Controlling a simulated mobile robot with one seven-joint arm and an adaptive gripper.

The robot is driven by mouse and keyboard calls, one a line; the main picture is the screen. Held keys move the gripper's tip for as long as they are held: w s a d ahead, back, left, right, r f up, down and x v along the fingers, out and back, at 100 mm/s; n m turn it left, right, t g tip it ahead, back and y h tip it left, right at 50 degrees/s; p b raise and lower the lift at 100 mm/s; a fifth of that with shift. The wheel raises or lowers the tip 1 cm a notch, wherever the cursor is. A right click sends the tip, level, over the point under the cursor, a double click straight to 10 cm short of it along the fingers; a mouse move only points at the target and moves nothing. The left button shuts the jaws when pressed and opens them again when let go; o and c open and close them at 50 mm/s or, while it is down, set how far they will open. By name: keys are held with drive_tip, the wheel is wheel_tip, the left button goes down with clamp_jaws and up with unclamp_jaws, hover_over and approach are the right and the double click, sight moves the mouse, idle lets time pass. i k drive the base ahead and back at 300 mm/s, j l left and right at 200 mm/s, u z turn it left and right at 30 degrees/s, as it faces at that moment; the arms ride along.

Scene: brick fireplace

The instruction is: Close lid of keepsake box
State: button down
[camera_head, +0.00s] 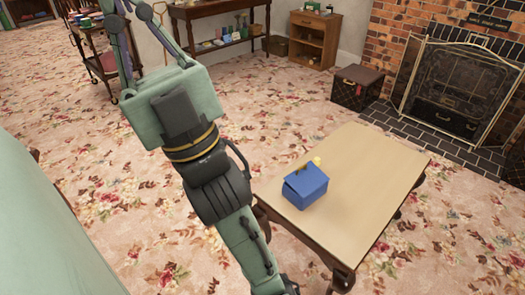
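A small blue keepsake box (305,188) stands on the light wooden top of a low table (375,185), near its left side. The lid's angle is too small to read clearly, so I cannot tell how far open it is. A small yellow-gold thing (315,162) shows at the box's back upper edge; I cannot tell whether it is inside or behind. My green and black arm crosses the picture from the upper left to the bottom, left of the box and apart from it in the picture. I cannot make out my gripper's fingers.
The table top right of the box is bare. A brown chest (357,88) and a fireplace screen (458,90) stand behind the table. A wooden cabinet (314,40) and a cart (100,62) stand farther back. Flowered carpet (275,110) lies open around the table.

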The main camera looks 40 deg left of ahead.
sight(306, 179)
drive_tip(key=j+u, duration=0.2)
drive_tip(key=u, duration=0.3)
drive_tip(key=i+j+u, duration=0.1)
drive_tip(key=u, duration=0.35)
drive_tip(key=i+j, duration=0.25)
drive_tip(key=j, duration=0.2)
